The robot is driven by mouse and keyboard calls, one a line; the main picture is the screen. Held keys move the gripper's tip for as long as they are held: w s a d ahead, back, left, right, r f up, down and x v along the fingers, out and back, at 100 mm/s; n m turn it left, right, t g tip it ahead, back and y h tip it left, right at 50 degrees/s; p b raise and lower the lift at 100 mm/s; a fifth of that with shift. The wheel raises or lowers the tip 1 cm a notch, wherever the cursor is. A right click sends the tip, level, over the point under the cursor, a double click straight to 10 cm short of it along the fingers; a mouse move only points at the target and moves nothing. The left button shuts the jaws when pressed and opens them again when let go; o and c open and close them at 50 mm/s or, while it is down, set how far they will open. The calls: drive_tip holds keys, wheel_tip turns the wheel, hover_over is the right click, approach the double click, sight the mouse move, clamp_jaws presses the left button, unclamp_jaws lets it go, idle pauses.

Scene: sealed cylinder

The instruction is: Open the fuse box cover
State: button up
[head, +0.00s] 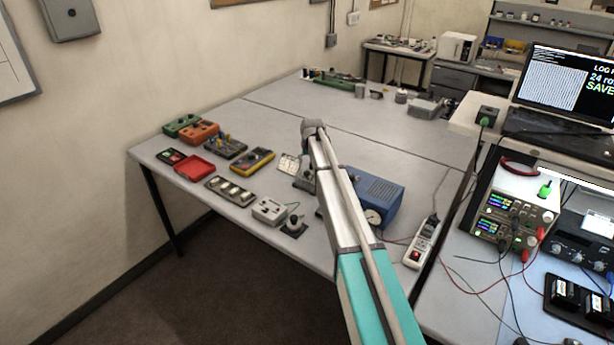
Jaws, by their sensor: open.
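I cannot tell for sure which thing is the fuse box. A grey box with a dark round mark on its front (70,18) hangs on the wall at the upper left; its front looks closed. On the table, a low grey case with several pale blocks (231,190) lies near the front edge, beside a red tray-like case (195,168). My arm reaches from the bottom over the table. Its end, with my gripper (304,182), seems to point down near a small pale panel (288,163), left of a blue box. The fingers are small and partly hidden by my arm; nothing shows held.
Along the table's left lie green (183,125) and orange (199,132) boxes, a yellow meter (252,161) and a light grey box (269,210). The blue box (374,200) stands right of my arm. Instruments and a monitor (570,85) fill the right. The table's middle back is mostly clear.

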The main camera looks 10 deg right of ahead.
sight(307, 172)
drive_tip(key=shift+b+x, duration=3.85)
drive_tip(key=shift+x, duration=0.65)
clamp_jaws()
